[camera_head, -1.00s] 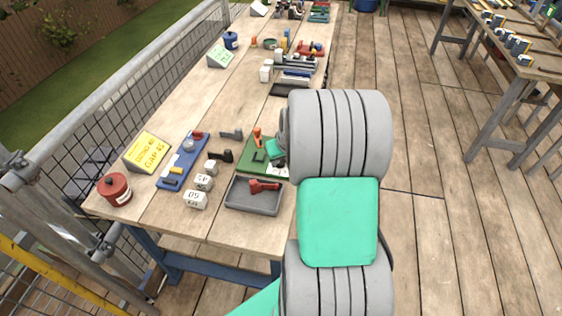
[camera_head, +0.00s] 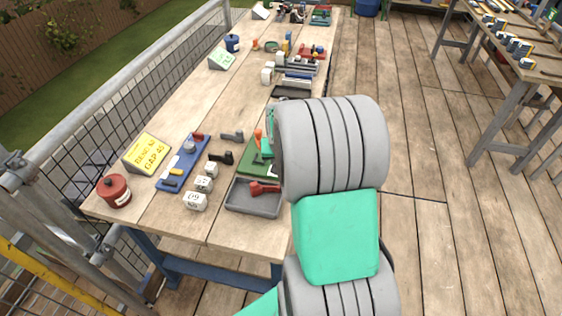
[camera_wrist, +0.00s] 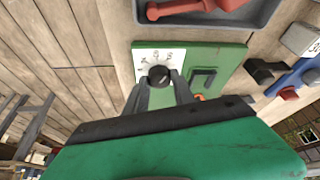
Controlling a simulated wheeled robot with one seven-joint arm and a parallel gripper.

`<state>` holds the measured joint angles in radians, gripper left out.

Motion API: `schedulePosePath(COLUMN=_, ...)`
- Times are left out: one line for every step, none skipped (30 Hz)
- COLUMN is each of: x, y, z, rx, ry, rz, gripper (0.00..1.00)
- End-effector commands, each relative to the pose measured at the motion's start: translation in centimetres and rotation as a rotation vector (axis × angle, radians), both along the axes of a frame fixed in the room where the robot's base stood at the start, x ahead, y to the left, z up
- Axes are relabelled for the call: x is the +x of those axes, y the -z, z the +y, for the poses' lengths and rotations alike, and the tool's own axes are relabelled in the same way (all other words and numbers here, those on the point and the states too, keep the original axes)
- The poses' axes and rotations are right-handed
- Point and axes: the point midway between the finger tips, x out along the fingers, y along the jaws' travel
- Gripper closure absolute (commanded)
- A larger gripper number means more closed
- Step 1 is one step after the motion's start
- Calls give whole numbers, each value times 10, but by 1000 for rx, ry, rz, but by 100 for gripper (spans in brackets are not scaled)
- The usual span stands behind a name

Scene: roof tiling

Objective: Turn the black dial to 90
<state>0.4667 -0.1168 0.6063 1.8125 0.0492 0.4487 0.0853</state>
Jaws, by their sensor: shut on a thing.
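The black dial (camera_wrist: 159,75) sits on a white scale plate (camera_wrist: 146,56) at one end of a green board (camera_wrist: 218,58). My gripper (camera_wrist: 160,82) has its two grey fingers at the dial, one on each side, shut on it. The scale marks are too small to read surely, and the fingers hide the near part of the plate. In the head view the green board (camera_head: 254,161) shows on the table's right side, but my arm hides the dial and my fingers.
A grey tray (camera_head: 253,198) with a red tool (camera_head: 264,188) lies beside the board. A black handled piece (camera_head: 222,157), white blocks (camera_head: 195,201), a blue board (camera_head: 182,166), a yellow sign (camera_head: 147,152) and a red canister (camera_head: 114,190) stand to the left.

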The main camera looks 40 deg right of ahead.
Motion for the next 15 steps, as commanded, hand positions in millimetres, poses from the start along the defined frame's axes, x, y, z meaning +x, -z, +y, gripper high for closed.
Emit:
schedulePosePath(x=0, y=0, z=0, rx=0, ry=0, rz=0, gripper=100)
schedulePosePath(x=0, y=0, z=0, rx=0, ry=0, rz=0, gripper=100)
schedulePosePath(x=0, y=0, z=0, rx=0, ry=0, rz=0, gripper=100)
schedulePosePath(x=0, y=0, z=0, rx=0, ry=-1, rz=0, gripper=100)
schedulePosePath(x=0, y=0, z=0, rx=0, ry=-1, rz=0, gripper=67)
schedulePosePath(x=0, y=0, z=0, rx=0, ry=-1, rz=0, gripper=64)
schedulePosePath(x=0, y=0, z=0, rx=0, ry=-1, rz=0, gripper=62)
schedulePosePath(x=0, y=0, z=0, rx=0, ry=-1, rz=0, gripper=59)
schedulePosePath(x=0, y=0, z=0, rx=0, ry=-1, rz=0, gripper=56)
schedulePosePath(x=0, y=0, z=0, rx=0, ry=-1, rz=0, gripper=53)
schedulePosePath(x=0, y=0, z=0, rx=0, ry=-1, rz=0, gripper=51)
schedulePosePath(x=0, y=0, z=0, rx=0, ry=-1, rz=0, gripper=49)
schedulePosePath(x=0, y=0, z=0, rx=0, ry=-1, rz=0, gripper=49)
schedulePosePath(x=0, y=0, z=0, rx=0, ry=-1, rz=0, gripper=49)
schedulePosePath(x=0, y=0, z=0, rx=0, ry=-1, rz=0, gripper=49)
